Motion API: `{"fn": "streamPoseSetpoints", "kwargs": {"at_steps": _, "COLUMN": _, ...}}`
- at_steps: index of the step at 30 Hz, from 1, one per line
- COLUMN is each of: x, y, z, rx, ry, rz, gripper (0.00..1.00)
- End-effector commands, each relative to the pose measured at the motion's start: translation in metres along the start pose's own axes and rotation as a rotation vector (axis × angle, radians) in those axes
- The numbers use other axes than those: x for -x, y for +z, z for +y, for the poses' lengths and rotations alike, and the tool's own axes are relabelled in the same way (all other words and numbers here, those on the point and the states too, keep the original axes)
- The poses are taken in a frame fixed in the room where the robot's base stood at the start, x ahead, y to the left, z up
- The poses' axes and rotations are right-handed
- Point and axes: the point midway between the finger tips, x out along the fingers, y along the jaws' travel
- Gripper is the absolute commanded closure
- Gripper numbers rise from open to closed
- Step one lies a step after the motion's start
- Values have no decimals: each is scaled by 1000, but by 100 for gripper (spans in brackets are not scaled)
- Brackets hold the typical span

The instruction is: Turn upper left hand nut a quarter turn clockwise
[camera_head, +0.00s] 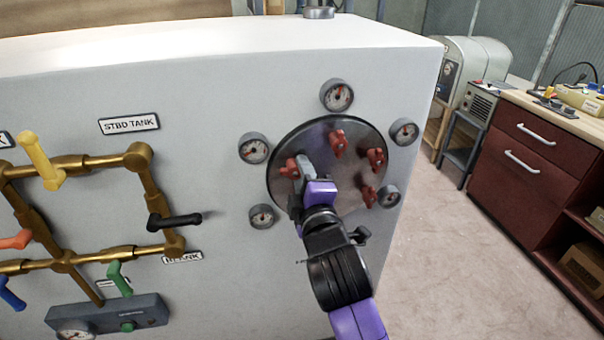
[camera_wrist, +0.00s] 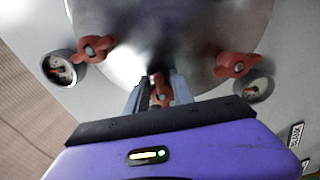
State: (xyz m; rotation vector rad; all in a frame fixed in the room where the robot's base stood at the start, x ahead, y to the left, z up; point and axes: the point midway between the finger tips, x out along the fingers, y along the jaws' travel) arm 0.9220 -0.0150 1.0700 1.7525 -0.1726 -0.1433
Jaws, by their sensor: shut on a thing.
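A round metal plate (camera_head: 318,135) on the white panel carries several red wing-shaped nuts. My gripper (camera_head: 301,172) is shut on the upper left nut (camera_head: 287,169). In the wrist view that nut (camera_wrist: 162,95) sits between the two fingertips (camera_wrist: 160,88). The top nut (camera_head: 337,145) and the right nuts (camera_head: 376,159) (camera_head: 370,196) are clear of the gripper. The wrist view shows two neighbouring nuts (camera_wrist: 92,47) (camera_wrist: 236,65), one on each side. The lower left part of the plate is hidden behind my gripper in the head view.
Small round gauges ring the plate, including upper left (camera_head: 254,148), lower left (camera_head: 261,216) and top (camera_head: 337,95). Brass pipes (camera_head: 90,162) with coloured levers, including a black one (camera_head: 175,220), are at the left. A red cabinet (camera_head: 530,165) stands right, beyond open floor.

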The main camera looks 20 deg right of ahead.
Motion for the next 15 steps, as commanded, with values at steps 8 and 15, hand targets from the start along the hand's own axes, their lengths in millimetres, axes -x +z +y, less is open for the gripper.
{"fn": "streamPoseSetpoints", "kwargs": {"at_steps": 8, "x": 0, "y": -1, "z": -6, "rx": -253, "ry": 0, "rz": 1, "gripper": 100}}
{"fn": "streamPoseSetpoints", "kwargs": {"at_steps": 15, "x": 0, "y": -2, "z": -9, "rx": -482, "ry": -1, "rz": 2, "gripper": 100}}
